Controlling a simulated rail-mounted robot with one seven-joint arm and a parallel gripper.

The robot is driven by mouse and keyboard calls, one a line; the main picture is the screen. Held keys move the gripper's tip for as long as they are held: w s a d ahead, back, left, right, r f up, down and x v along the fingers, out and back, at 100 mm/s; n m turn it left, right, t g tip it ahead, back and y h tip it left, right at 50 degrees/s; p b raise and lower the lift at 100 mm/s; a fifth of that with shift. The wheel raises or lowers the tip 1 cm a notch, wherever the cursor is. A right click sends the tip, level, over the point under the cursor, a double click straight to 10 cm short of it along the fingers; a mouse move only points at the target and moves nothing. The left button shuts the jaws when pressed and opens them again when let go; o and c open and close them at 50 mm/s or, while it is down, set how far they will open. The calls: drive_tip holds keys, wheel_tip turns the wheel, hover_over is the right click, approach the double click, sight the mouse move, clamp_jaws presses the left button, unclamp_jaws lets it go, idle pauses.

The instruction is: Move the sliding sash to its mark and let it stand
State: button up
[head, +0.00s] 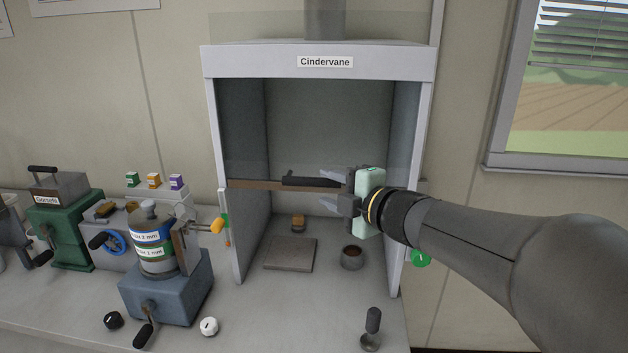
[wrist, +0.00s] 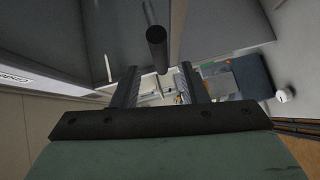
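The sliding sash is a clear pane in the front of the hood marked Cindervane, with a brown bottom rail (head: 255,185) about halfway up the opening. A black bar handle (head: 303,181) is on the rail; in the wrist view it is a dark rod (wrist: 157,48) ahead of and between the fingertips. My gripper (head: 331,188) is open in front of the sash, its fingers pointing left near the handle's right end. The wrist view shows the two fingers apart (wrist: 159,72) with nothing clearly held. A narrow strip with green and orange marks (head: 226,232) is on the hood's left post.
Inside the hood are a flat grey plate (head: 290,254), a small round cup (head: 352,257) and a small yellow-brown item (head: 298,223). A blue-based sieve machine (head: 165,285) stands left of the hood. A black-handled tool (head: 372,325) stands at the bench front. A green round knob (head: 420,258) is at right.

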sight(316, 184)
drive_tip(key=x, duration=0.6)
drive_tip(key=shift+a, duration=0.1)
